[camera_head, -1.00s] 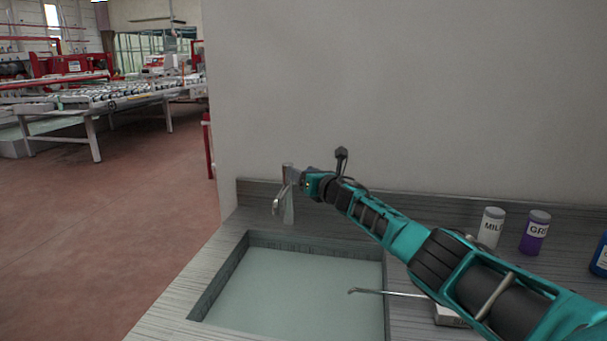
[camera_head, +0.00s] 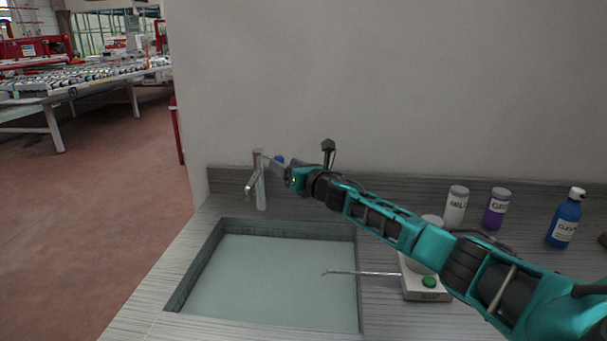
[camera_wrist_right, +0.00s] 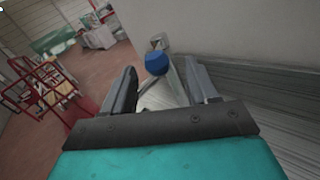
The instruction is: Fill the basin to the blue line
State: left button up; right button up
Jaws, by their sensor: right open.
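The basin (camera_head: 200,262) is a rectangular sink set in the grey counter; its inside is pale green-grey, and I cannot tell the water level. I cannot make out a blue line. A metal tap (camera_head: 259,188) stands at its back edge, with no stream visible from it. A round blue knob (camera_head: 279,159) shows just behind my right gripper (camera_head: 276,166). In the right wrist view the blue knob (camera_wrist_right: 157,63) lies between the spread fingers of my right gripper (camera_wrist_right: 161,72), near the tips; contact is unclear. My left gripper is out of view.
A white device (camera_head: 425,290) with a green button and a thin bent metal tube reaching over the basin sits to the right. White (camera_head: 455,207), purple (camera_head: 496,209) and blue (camera_head: 566,220) bottles stand along the back. A wall rises behind the counter.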

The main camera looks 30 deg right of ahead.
jog(key=s, duration=0.6)
jog(key=shift+s+d, duration=0.25)
dwell(0.4)
